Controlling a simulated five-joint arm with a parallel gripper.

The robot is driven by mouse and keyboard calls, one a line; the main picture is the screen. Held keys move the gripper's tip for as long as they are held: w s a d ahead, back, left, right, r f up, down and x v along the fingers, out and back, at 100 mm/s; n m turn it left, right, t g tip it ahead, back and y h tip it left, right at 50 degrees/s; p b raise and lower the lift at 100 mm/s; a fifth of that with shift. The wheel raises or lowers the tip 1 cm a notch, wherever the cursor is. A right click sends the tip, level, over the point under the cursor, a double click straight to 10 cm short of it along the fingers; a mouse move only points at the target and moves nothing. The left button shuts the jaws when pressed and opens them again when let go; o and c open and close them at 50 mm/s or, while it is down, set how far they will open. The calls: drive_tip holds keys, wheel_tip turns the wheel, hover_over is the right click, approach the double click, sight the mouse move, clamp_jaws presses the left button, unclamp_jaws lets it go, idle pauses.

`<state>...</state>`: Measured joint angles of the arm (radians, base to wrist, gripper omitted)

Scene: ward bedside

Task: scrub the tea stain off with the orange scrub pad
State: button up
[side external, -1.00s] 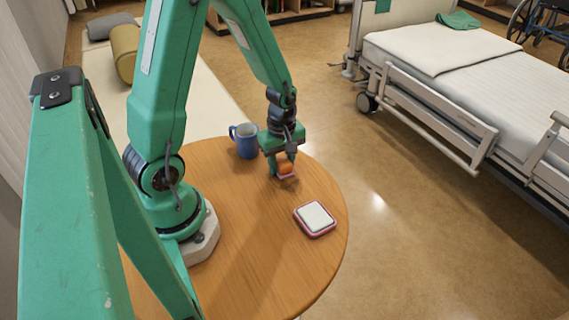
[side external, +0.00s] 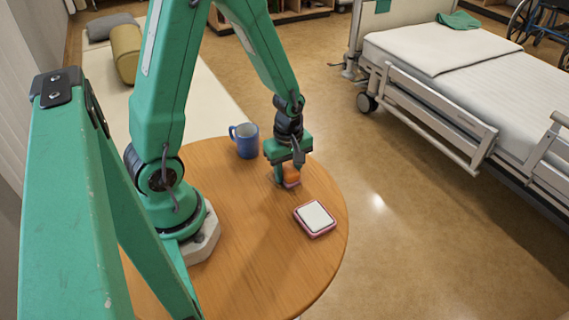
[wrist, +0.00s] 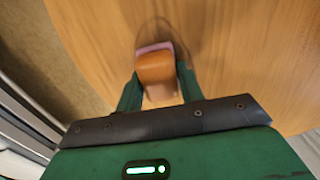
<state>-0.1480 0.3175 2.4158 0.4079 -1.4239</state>
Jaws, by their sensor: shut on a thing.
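My gripper (side external: 289,178) is shut on the orange scrub pad (side external: 292,174), low over the far right part of the round wooden table (side external: 240,230). In the wrist view the pad (wrist: 156,69) sits between the two green fingers, with a pinkish layer on its far side. It looks at or very near the tabletop; I cannot tell if it touches. A faint darker curved mark (wrist: 153,22) shows on the wood just beyond the pad; I cannot tell whether it is the tea stain or shadow. Nothing clearly reads as a stain in the side view.
A blue mug (side external: 245,141) stands on the table behind and left of my gripper. A square pink-rimmed item with a white top (side external: 315,218) lies nearer the camera, by the right edge. The table's front middle is clear. A bed (side external: 440,70) stands beyond on the right.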

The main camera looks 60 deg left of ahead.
sight(295, 197)
drive_tip(key=shift+d, duration=3.15)
drive_tip(key=shift+s+a, duration=0.2)
drive_tip(key=shift+s, duration=0.55)
drive_tip(key=shift+a, duration=5.55)
drive_tip(key=shift+d, duration=5.75)
wheel_tip(295, 197, up, 8)
drive_tip(key=shift+r, duration=0.1)
